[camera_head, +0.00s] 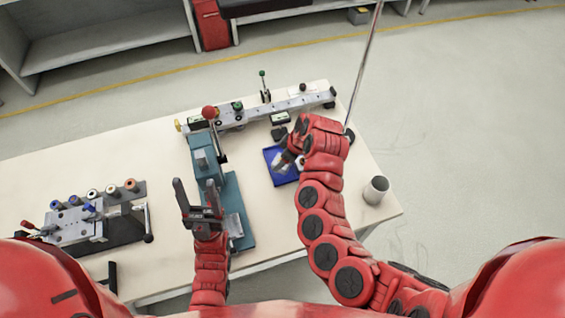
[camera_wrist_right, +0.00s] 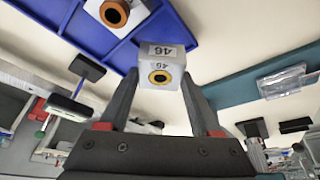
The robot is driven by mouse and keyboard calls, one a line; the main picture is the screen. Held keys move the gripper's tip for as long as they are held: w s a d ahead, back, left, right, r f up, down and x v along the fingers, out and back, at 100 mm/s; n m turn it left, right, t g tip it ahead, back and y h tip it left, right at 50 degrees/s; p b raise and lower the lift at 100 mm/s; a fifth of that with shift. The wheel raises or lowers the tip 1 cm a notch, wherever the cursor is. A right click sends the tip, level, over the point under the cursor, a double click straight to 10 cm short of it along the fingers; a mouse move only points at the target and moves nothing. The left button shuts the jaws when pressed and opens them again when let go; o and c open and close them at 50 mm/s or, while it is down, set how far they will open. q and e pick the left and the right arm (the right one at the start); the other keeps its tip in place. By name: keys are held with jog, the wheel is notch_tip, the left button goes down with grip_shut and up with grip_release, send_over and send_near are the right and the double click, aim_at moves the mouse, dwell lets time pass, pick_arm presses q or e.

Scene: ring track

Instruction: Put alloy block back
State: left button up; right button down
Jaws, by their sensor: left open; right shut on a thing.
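A pale alloy block (camera_wrist_right: 160,75) with number labels and a dark, gold-rimmed hole is held between the fingertips of my right gripper (camera_wrist_right: 161,88) in the right wrist view. The blue tray (camera_wrist_right: 65,28) lies close by, and another pale block (camera_wrist_right: 115,12) with an orange-ringed hole sits in it. I cannot tell whether the held block touches the tray. In the head view my right gripper (camera_head: 286,157) is over the blue tray (camera_head: 289,180), partly hidden by my wrist. My left gripper (camera_head: 196,190) is open and empty, in front of the teal fixture.
The teal fixture (camera_head: 237,200) with a red-knobbed lever stands mid-table. A long grey rail (camera_head: 255,112) with clamps runs behind. A grey cup (camera_head: 376,190) stands at the right. The table between is bare.

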notch_tip(320, 180, down, 2)
jog(key=shift+f+p, duration=0.2)
jog(key=shift+p, duration=0.4)
jog(key=shift+f, duration=0.25)
jog(key=shift+f, duration=0.15)
jog(key=shift+c, duration=0.5)
grip_release()
